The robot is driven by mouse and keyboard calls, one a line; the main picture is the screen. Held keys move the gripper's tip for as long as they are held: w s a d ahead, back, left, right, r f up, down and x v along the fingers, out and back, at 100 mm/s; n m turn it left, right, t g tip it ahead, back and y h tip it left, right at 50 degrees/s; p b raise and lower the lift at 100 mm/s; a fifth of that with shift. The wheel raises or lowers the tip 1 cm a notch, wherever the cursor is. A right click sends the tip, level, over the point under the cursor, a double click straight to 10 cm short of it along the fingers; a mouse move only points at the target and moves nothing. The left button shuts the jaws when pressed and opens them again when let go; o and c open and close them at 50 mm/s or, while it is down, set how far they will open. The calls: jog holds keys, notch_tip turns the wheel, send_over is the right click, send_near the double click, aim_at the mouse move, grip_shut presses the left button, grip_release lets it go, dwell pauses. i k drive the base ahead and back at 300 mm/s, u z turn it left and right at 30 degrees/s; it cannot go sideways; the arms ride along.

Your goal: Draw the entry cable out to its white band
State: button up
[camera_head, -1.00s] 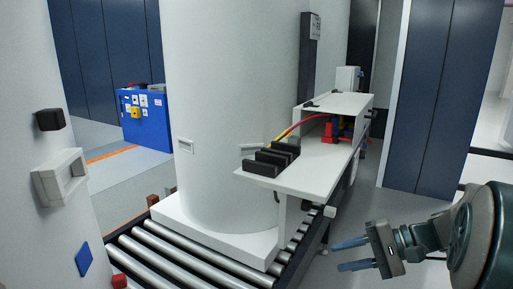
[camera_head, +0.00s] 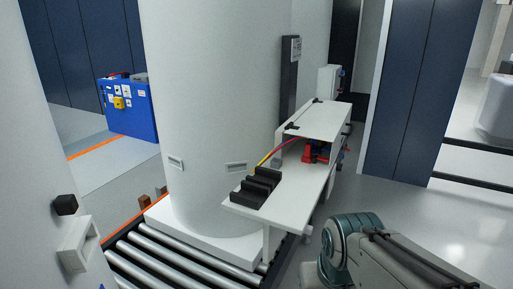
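A thin cable (camera_head: 284,146), red with a yellow stretch at its near end, arches over a white shelf (camera_head: 296,192) beside the large white tank. Its near end meets a black slotted block (camera_head: 257,187) at the shelf's near left corner. Its far end runs under a raised white cover (camera_head: 325,119), where a red part (camera_head: 311,153) shows. I cannot tell whether this is the entry cable, and I cannot make out a white band on it. My arm shows at the lower right, but my gripper is outside the picture.
The white tank (camera_head: 200,100) stands on a roller conveyor (camera_head: 170,262) left of the shelf. A white wall with a black knob (camera_head: 66,205) is at the left edge. A blue box (camera_head: 132,110) stands behind. Grey floor is open to the right.

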aim_at(309, 230)
jog(key=z, duration=1.25)
jog(key=i, duration=2.85)
jog(key=u, duration=4.5)
jog(key=i, duration=0.1)
jog(key=u, duration=0.2)
